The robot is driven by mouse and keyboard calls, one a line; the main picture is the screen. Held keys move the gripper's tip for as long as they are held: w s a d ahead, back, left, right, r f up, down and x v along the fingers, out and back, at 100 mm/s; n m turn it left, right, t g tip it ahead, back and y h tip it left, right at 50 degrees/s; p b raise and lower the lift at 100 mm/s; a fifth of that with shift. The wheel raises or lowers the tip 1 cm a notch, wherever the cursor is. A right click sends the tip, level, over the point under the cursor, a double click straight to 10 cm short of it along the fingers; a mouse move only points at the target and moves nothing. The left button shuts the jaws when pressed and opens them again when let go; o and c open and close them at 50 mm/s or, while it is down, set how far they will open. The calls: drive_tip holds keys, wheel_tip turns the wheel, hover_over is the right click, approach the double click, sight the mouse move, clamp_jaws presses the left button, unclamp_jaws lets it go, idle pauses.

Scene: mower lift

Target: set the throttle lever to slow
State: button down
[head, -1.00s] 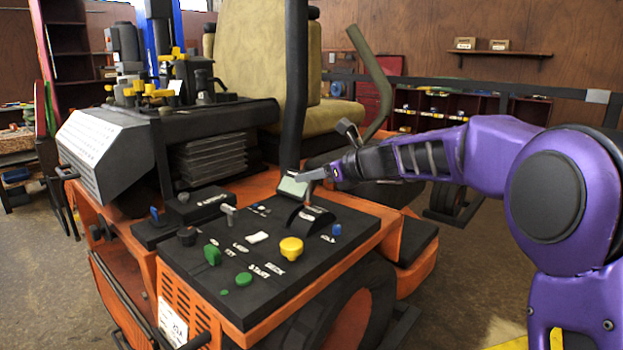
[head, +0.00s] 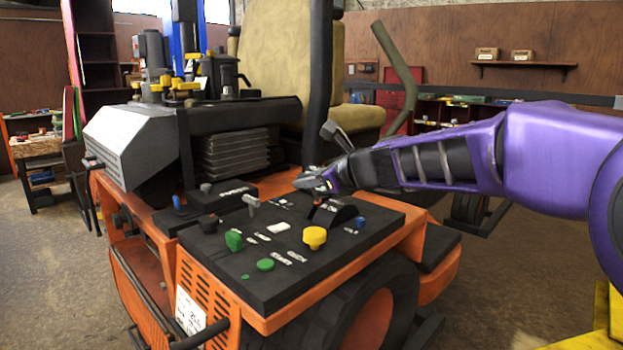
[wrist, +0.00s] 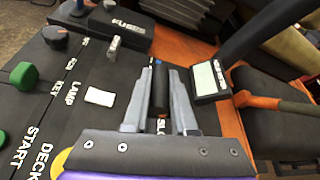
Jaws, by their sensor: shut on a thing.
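The throttle lever (wrist: 160,88) is a dark upright handle, seen between the two grey fingers of my gripper (wrist: 160,76) in the wrist view. The fingers are shut on it. White lettering that starts "SLO" shows just in front of the lever, partly covered by my gripper. In the head view my gripper (head: 322,183) is at the far side of the black domed lever housing (head: 336,212) on the mower's control panel (head: 240,262). My fingers hide most of the lever there.
A yellow knob (head: 314,238), green knobs (head: 234,240), a grey key-like switch (head: 251,203) and a white rocker (wrist: 99,97) stand on the panel. A small display (wrist: 209,80) and a dark post (head: 318,90) rise close beside my gripper.

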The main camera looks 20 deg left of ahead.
drive_tip(key=shift+s+a+f, duration=0.1)
drive_tip(key=shift+s+f, duration=0.05)
drive_tip(key=shift+s, duration=0.05)
idle(0.3)
drive_tip(key=c, duration=0.7)
unclamp_jaws()
drive_tip(key=shift+c, duration=0.2)
